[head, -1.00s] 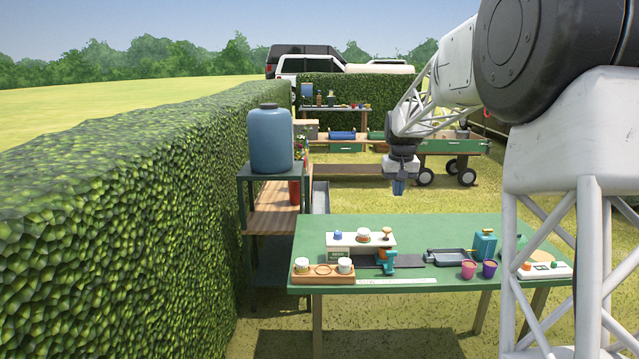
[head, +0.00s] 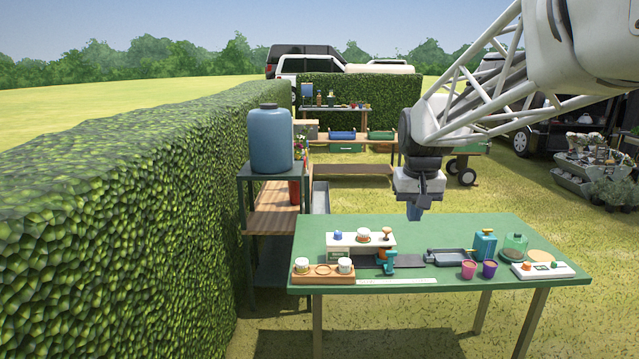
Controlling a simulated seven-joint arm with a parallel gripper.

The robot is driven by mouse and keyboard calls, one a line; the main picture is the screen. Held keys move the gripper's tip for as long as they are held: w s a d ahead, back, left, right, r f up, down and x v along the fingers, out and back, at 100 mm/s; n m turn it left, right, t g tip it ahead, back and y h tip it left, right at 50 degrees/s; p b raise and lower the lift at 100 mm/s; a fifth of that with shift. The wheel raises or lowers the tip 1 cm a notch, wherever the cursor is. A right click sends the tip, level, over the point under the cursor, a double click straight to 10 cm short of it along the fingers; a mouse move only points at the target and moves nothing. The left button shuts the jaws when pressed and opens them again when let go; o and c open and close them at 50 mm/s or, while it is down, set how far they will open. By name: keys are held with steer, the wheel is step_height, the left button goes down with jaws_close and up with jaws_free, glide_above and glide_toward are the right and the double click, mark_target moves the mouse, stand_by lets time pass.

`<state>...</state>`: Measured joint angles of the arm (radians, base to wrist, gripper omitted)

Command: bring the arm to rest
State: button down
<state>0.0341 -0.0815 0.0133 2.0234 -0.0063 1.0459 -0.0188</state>
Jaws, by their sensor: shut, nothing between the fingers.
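My gripper (head: 415,213) hangs from my white lattice arm, which comes in from the upper right. It points down, above the back edge of the green table (head: 450,308). The gripper is small in the picture and its fingers are together, with nothing held. It is apart from the things on the table.
A blue barrel (head: 270,140) stands left, beside the hedge (head: 120,200).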

steer(key=s+f, duration=0.3)
steer(key=s, duration=0.7)
steer(key=s+a+f, duration=0.1)
steer(key=s+f, duration=0.2)
steer(key=s, duration=0.8)
steer(key=s+f+t, duration=0.1)
steer(key=s+f, duration=0.2)
steer(key=s, duration=0.8)
steer(key=shift+s+a+f, duration=0.25)
steer(key=shift+a+f, duration=0.15)
